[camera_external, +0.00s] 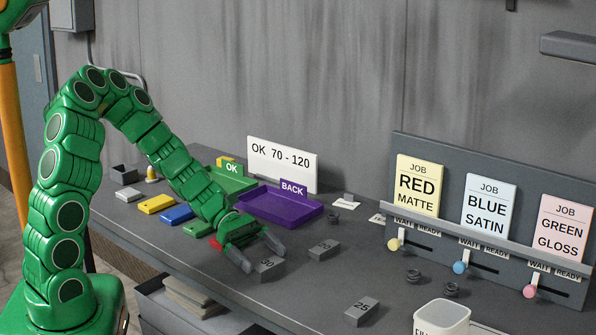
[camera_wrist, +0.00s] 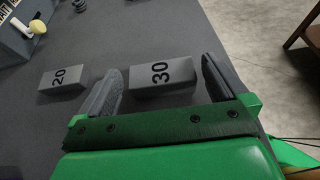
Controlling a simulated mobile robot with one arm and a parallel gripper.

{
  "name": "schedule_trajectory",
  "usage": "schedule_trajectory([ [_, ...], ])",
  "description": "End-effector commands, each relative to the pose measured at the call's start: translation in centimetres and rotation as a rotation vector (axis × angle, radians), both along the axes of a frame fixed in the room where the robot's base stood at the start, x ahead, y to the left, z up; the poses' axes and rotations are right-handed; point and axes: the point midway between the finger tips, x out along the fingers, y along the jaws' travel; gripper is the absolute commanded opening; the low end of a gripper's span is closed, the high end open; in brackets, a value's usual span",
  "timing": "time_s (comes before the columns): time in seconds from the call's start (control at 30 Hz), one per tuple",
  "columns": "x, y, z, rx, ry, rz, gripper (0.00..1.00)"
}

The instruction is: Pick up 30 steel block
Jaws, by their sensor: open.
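The steel block marked 30 (camera_external: 268,269) lies flat on the grey bench near its front edge. In the wrist view the 30 block (camera_wrist: 163,76) sits between my two fingers, close to the left finger and a little apart from the right. My gripper (camera_external: 259,253) is open, low at the block, with the fingers on either side; I cannot tell whether a finger touches it. The block marked 20 (camera_external: 323,250) lies to the right of it, and shows left of my left finger in the wrist view (camera_wrist: 62,79). The block marked 25 (camera_external: 361,311) lies nearer the camera.
A purple BACK tray (camera_external: 272,212) and a green OK tray (camera_external: 228,180) stand behind my gripper. Yellow (camera_external: 156,204) and blue (camera_external: 177,214) blocks lie to the left. A white container (camera_external: 441,317) stands front right. Job cards and sliders line the right back.

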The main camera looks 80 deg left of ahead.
Motion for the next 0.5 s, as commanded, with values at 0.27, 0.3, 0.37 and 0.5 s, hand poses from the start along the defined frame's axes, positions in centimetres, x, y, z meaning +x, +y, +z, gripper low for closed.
schedule_trajectory([
  [0.27, 1.9, -2.1, -1.3, -0.003, -0.001, -0.003, 1.0],
  [0.3, 2.1, -2.3, -1.5, -0.001, -0.001, -0.002, 1.0],
  [0.37, 2.3, -2.6, -1.6, 0.0, -0.001, -0.003, 1.0],
  [0.5, 2.6, -2.9, -1.9, 0.002, 0.0, -0.002, 1.0],
])
